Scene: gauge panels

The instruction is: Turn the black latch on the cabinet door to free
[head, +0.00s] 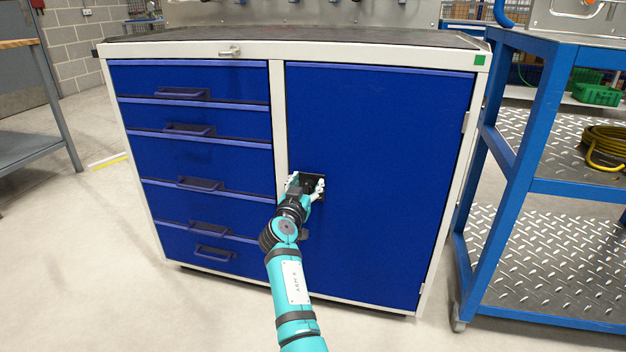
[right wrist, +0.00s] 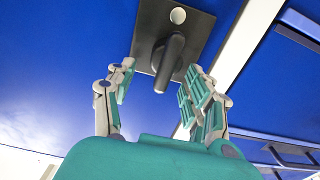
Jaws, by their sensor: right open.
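The blue cabinet door (head: 385,150) is shut, on the right half of a white-framed cabinet. The black latch (right wrist: 168,58) is a lever on a dark rectangular plate (right wrist: 196,30) with a pale round spot at one end. In the head view the plate (head: 314,180) is at the door's left edge, partly hidden by my gripper. My right gripper (head: 306,186) is open in front of the latch. In the right wrist view the fingers (right wrist: 160,88) stand on either side of the lever, with gaps between. My left gripper is not in view.
Blue drawers (head: 195,150) with protruding handles fill the cabinet's left half. A blue metal cart (head: 535,110) stands close on the right. A grey table (head: 40,140) is at the left. The floor before the cabinet is clear.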

